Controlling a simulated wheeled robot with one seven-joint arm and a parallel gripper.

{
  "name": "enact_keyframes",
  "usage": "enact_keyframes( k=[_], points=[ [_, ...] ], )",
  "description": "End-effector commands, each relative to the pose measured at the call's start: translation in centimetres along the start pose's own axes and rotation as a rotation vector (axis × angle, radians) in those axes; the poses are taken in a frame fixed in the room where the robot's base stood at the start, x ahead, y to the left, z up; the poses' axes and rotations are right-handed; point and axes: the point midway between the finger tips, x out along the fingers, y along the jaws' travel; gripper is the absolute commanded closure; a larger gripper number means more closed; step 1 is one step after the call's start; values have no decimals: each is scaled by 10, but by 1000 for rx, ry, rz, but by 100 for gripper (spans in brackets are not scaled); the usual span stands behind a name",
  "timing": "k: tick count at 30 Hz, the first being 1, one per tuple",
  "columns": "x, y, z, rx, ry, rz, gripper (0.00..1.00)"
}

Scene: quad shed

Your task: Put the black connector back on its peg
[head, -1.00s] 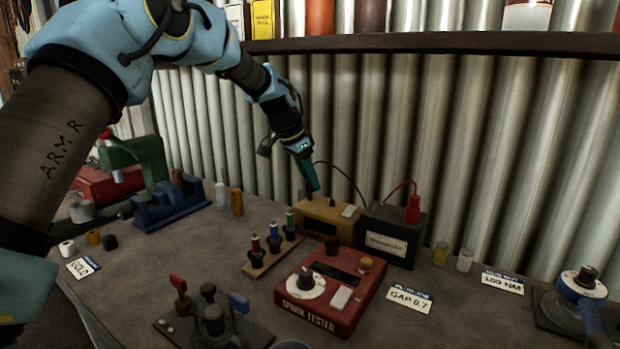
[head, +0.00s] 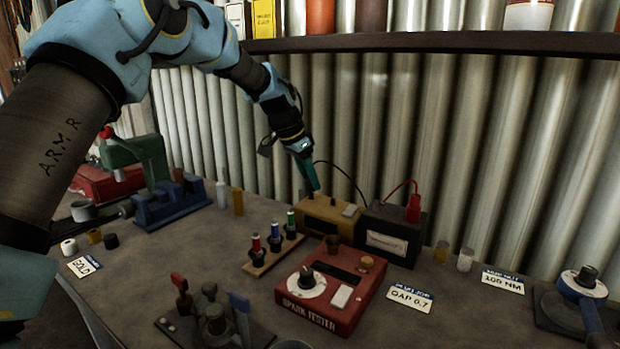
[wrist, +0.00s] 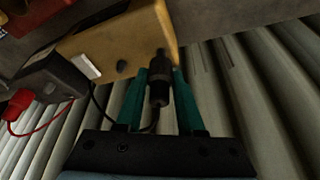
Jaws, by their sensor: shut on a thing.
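My gripper (head: 314,186) reaches down from the upper left with teal fingers, just above the left part of the yellow-tan box (head: 322,224). In the wrist view the fingers (wrist: 160,80) are shut on the black connector (wrist: 158,88), which has a narrower tip pointing toward the box (wrist: 110,40). A black cable (wrist: 97,108) runs from the connector. I cannot tell whether the connector tip touches the box or a peg. In the head view the fingers hide the connector.
A dark meter box (head: 385,238) with a red connector (head: 413,208) stands right of the yellow-tan box. The red spark tester (head: 333,292) and a wooden rack (head: 268,258) of coloured pieces are in front. The corrugated wall (head: 350,120) is close behind.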

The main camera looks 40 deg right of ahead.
Motion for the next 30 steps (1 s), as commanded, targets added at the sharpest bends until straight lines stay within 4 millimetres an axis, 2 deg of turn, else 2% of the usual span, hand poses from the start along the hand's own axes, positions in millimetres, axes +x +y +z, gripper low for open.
enact_keyframes(
  k=[30],
  points=[
    [12,0,5,1,0,0,100]
  ],
)
